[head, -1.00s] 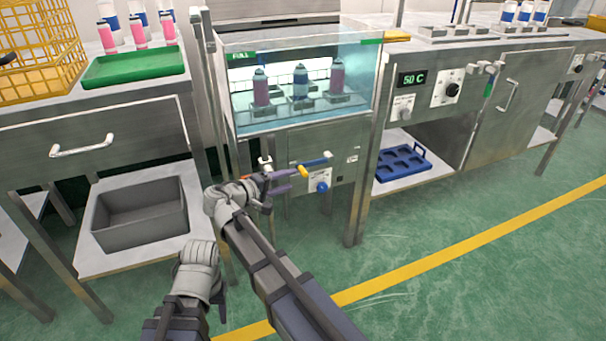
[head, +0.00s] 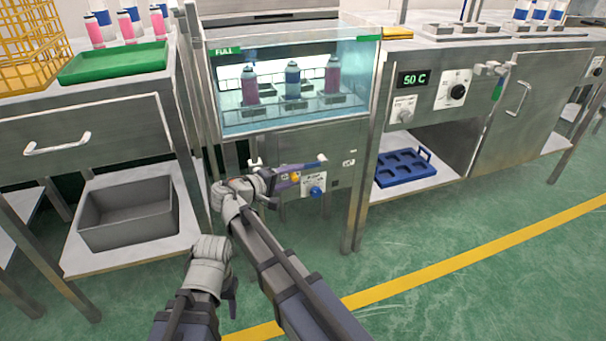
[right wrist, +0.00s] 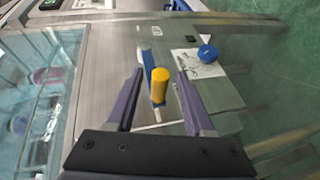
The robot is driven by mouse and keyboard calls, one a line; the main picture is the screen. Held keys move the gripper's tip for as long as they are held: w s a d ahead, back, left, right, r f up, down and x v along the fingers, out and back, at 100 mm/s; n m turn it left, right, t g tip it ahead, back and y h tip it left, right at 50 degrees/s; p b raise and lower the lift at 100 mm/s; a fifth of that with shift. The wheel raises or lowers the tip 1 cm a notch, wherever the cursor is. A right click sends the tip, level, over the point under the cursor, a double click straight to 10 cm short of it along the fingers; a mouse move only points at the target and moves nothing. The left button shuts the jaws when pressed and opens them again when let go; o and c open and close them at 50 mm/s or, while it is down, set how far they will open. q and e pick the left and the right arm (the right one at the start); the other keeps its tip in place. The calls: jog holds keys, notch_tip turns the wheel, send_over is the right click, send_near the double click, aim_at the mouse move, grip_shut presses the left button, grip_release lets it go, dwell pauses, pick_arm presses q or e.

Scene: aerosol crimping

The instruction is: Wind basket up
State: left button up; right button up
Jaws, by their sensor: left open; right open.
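The wire basket (head: 229,92) is inside the glass-fronted water bath (head: 230,128), under the water. Two pink cans and one blue can stand upright in it. The crank on the bath's front panel has a blue arm (head: 312,163) and a yellow handle (head: 295,178). My right gripper (head: 287,180) is open at the crank. In the right wrist view, the yellow handle (right wrist: 159,88) lies between the spread purple fingers of that gripper (right wrist: 160,76), with gaps on both sides. My left gripper (head: 232,290) is low in front, open and empty, away from the bath.
A blue knob (head: 317,192) sits below the crank, close to my right fingers. A grey bin (head: 130,215) is on the left shelf, and a blue tray (head: 403,168) on the right shelf. A green tray (head: 115,62) is on the left table. The floor in front is clear.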

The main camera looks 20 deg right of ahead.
jog(key=shift+c, duration=0.2)
grip_shut()
dwell(1.2)
